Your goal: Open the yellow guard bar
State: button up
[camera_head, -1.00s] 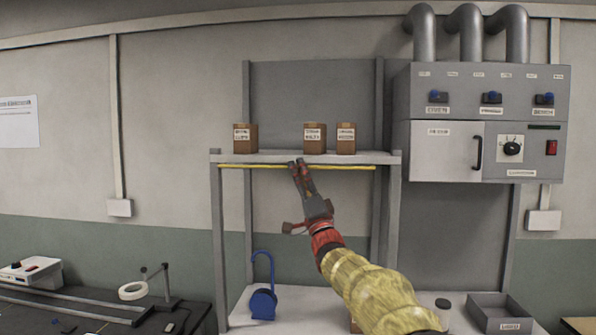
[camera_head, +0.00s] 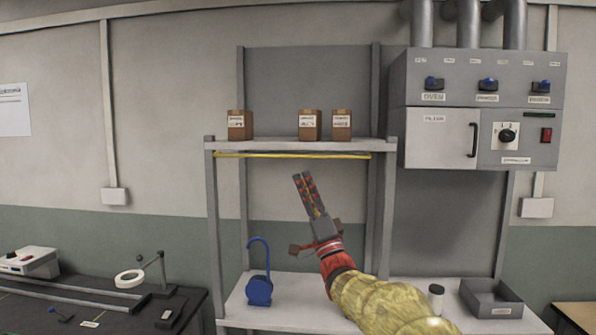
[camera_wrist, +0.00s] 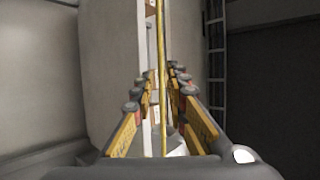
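The yellow guard bar (camera_head: 250,155) runs level along the front of the upper shelf, just under its edge, across most of its width. In the wrist view the bar (camera_wrist: 160,40) shows as a thin upright line between my two fingers. My gripper (camera_head: 303,175) is below the bar in the head view, its fingers pointing up and a little left, with a visible gap to the bar. In the wrist view my gripper (camera_wrist: 160,70) has its fingertips apart, with nothing clearly held. The depth between fingers and bar is hard to tell.
Several brown boxes (camera_head: 310,125) stand on the upper shelf (camera_head: 265,146). A blue hooked object (camera_head: 259,290) and a grey tray (camera_head: 490,298) sit on the lower surface. A grey control cabinet (camera_head: 440,140) hangs at right. The space under the upper shelf is mostly free.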

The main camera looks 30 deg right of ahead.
jog(key=shift+s+f+h, duration=0.3)
jog(key=shift+s+f, duration=0.65)
jog(key=shift+s, duration=0.05)
jog(key=shift+o, duration=0.2)
